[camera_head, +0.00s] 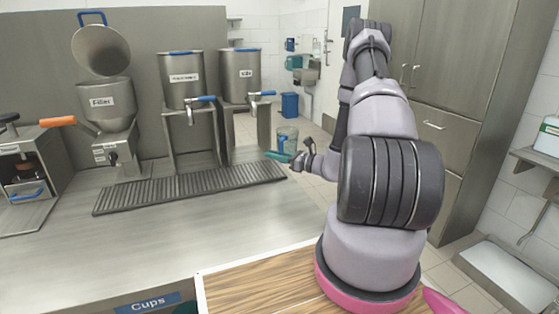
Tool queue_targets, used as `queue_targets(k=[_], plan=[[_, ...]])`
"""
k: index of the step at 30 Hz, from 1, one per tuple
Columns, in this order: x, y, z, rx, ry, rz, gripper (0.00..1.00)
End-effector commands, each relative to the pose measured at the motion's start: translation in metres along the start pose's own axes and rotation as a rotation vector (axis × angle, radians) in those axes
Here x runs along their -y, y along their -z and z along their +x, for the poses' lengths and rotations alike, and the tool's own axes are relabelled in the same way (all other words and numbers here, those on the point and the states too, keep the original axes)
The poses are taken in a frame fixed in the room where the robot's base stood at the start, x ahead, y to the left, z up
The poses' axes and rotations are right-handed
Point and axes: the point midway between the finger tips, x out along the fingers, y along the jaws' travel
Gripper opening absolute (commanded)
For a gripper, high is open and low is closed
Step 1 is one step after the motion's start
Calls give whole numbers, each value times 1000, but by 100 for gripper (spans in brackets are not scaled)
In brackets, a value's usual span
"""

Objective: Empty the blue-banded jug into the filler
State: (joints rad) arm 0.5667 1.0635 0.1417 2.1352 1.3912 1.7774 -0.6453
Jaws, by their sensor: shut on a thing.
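The filler (104,105) stands at the left back of the steel counter, a metal hopper with a "Filler" label. Its round lid (102,50) with a blue handle is raised above the hopper. An orange lever (58,122) sticks out to its left. A clear jug with a blue band (288,133) is at the end of my arm, right of the drip grate and upright. My gripper (284,155) is shut on the jug. The exact contact and the jug's contents are too small to make out.
Two metal dispensers, a left one (182,85) and a right one (240,76), stand on stands with blue-handled taps. A ribbed drip grate (190,188) lies before them. A box with a "Cups" label (147,304) is at the front. The counter (130,240) is clear mid-front.

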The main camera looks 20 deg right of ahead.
Motion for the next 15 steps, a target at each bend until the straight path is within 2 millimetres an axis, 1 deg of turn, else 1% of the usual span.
queue_targets(k=[1,6,12,15], plan=[[-4,-4,7,1,64,5,0],[-3,-13,23,2,299,2,0],[-2,-20,35,1,479,0,0],[-1,-23,40,2,541,0,0]])
